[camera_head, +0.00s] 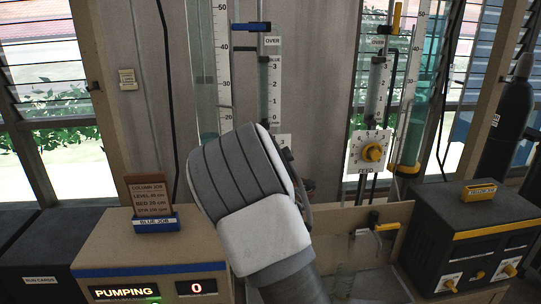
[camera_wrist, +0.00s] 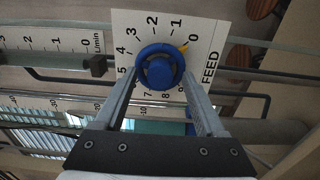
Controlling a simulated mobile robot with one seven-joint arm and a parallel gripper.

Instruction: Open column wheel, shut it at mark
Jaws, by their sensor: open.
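In the wrist view a blue wheel (camera_wrist: 158,66) sits on a white FEED dial plate (camera_wrist: 207,22) numbered from 0 upward. A small yellow mark (camera_wrist: 184,48) shows at the wheel's edge, between 0 and 1. My gripper (camera_wrist: 162,80) is open, with one finger on each side of the wheel; I cannot tell whether they touch it. In the head view my arm hides this wheel.
A second column (camera_head: 409,120) with a yellow wheel (camera_head: 373,152) stands right. A box (camera_head: 130,255) reads PUMPING and 0; on it is a brown job card (camera_head: 149,193) in a BLUE JOB holder (camera_head: 155,223). A black box (camera_head: 470,235) stands at right.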

